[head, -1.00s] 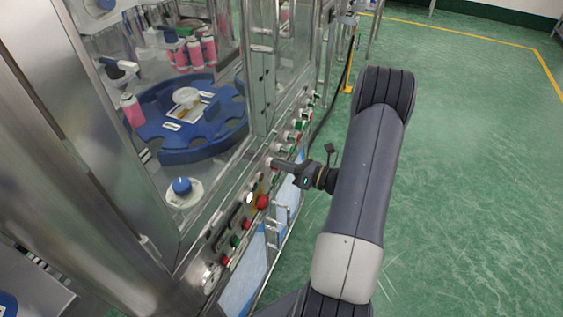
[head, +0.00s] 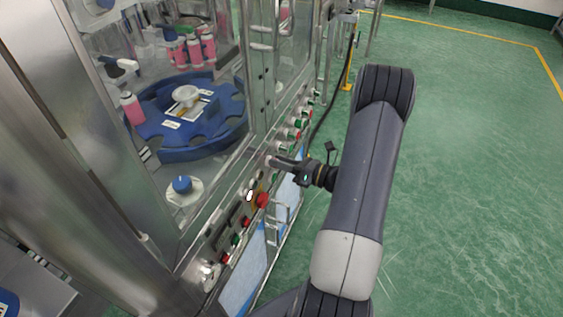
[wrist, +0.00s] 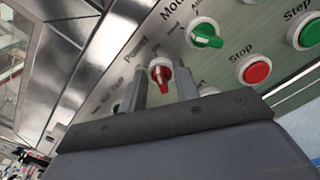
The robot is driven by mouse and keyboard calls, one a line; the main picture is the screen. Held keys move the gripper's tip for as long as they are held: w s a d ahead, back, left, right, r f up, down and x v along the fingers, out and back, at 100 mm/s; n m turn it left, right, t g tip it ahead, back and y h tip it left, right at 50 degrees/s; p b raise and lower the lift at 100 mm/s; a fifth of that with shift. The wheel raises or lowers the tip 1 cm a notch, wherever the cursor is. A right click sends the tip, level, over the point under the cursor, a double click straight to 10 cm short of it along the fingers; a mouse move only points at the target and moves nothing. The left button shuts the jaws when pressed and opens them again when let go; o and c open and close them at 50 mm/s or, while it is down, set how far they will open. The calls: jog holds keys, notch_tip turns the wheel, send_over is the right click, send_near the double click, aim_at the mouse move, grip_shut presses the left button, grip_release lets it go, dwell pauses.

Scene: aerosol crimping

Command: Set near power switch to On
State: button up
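The power switch (wrist: 161,72) is a small red rotary knob on a white round base, under the label "Power" in the wrist view. Its handle stands nearly upright in that picture; the small position labels are too blurred to read surely. My gripper (wrist: 163,80) is open, with one finger on each side of the knob and visible gaps between fingers and knob. In the head view my gripper (head: 272,161) reaches left to the machine's front panel, and its fingertips hide the switch there.
A green selector knob (wrist: 205,36), a red Stop button (wrist: 256,71) and a green Step button (wrist: 306,33) sit nearby on the panel. A red button (head: 262,200) sticks out lower on the panel. Glass doors rise behind it. The green floor (head: 470,150) at right is clear.

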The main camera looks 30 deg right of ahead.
jog(key=b+v, duration=0.1)
jog(key=v, duration=0.9)
jog(key=shift+s+d+b, duration=0.25)
jog(key=shift+s+b, duration=0.05)
jog(key=shift+b, duration=0.05)
jog(key=p+x, duration=0.1)
jog(key=x, duration=0.9)
jog(key=shift+w+a+p, duration=0.3)
